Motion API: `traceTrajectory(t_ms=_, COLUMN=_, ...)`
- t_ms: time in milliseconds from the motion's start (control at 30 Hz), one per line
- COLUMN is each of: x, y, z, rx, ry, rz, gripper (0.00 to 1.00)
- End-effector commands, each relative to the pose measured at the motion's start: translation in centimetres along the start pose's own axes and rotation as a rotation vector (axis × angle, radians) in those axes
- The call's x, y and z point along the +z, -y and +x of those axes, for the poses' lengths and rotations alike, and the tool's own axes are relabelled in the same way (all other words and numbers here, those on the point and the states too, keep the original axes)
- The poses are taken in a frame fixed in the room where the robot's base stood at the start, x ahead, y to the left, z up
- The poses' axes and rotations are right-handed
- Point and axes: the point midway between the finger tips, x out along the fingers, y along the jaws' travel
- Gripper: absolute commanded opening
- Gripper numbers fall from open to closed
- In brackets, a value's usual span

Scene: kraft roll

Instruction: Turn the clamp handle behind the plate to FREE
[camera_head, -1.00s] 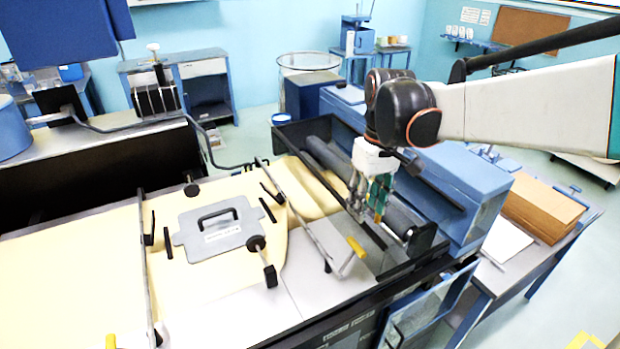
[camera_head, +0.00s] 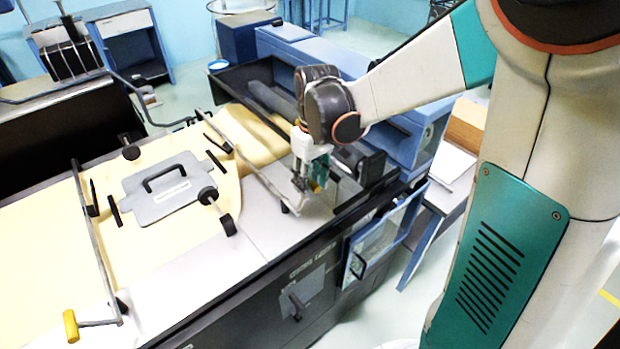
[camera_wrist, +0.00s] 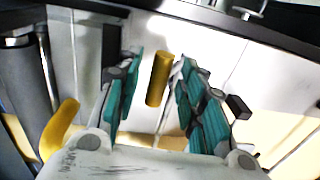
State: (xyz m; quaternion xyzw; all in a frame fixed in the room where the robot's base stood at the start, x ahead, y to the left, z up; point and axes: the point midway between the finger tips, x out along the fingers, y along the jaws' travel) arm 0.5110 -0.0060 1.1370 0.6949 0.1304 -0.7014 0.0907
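The grey plate (camera_head: 163,189) with its black handle lies on the pale sheet on the machine bed. A clamp bar (camera_head: 246,165) crosses the bed to the right of the plate. My gripper (camera_head: 307,183) is at this bar's near end, partly hiding its yellow handle (camera_head: 318,186). In the wrist view the yellow handle (camera_wrist: 158,79) stands between the teal fingers of my gripper (camera_wrist: 156,90), which are apart with gaps on both sides. Another clamp bar with a yellow handle (camera_head: 71,326) is left of the plate. No FREE marking is readable.
A dark roller (camera_head: 273,100) lies in a trough behind the gripper. A black knob (camera_head: 208,195) stands at the plate's right edge. A blue framed door (camera_head: 385,238) hangs open at the machine's front. Another yellow curved piece (camera_wrist: 59,129) shows in the wrist view.

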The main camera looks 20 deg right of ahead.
Motion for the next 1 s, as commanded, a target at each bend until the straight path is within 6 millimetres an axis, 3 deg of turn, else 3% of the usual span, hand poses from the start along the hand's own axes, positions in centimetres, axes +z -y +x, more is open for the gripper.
traceTrajectory(t_ms=133, x=0.0, y=0.0, z=0.0, rx=0.0, ry=0.0, rz=0.0, gripper=0.37)
traceTrajectory(t_ms=300, x=0.0, y=0.0, z=0.0, rx=0.0, ry=0.0, rz=0.0, gripper=0.01)
traceTrajectory(t_ms=333, x=0.0, y=0.0, z=0.0, rx=0.0, ry=0.0, rz=0.0, gripper=0.0)
traceTrajectory(t_ms=833, x=0.1, y=-1.0, z=0.5, rx=0.003, ry=0.002, rz=0.001, gripper=0.0)
traceTrajectory(t_ms=867, x=0.1, y=-1.0, z=0.5, rx=0.003, ry=0.002, rz=0.001, gripper=0.22)
traceTrajectory(t_ms=900, x=0.1, y=-1.0, z=0.5, rx=0.002, ry=0.003, rz=0.001, gripper=0.31)
traceTrajectory(t_ms=933, x=0.2, y=-1.0, z=0.5, rx=0.002, ry=0.003, rz=0.001, gripper=0.37)
traceTrajectory(t_ms=1000, x=0.2, y=-1.0, z=0.5, rx=0.002, ry=0.003, rz=0.001, gripper=0.37)
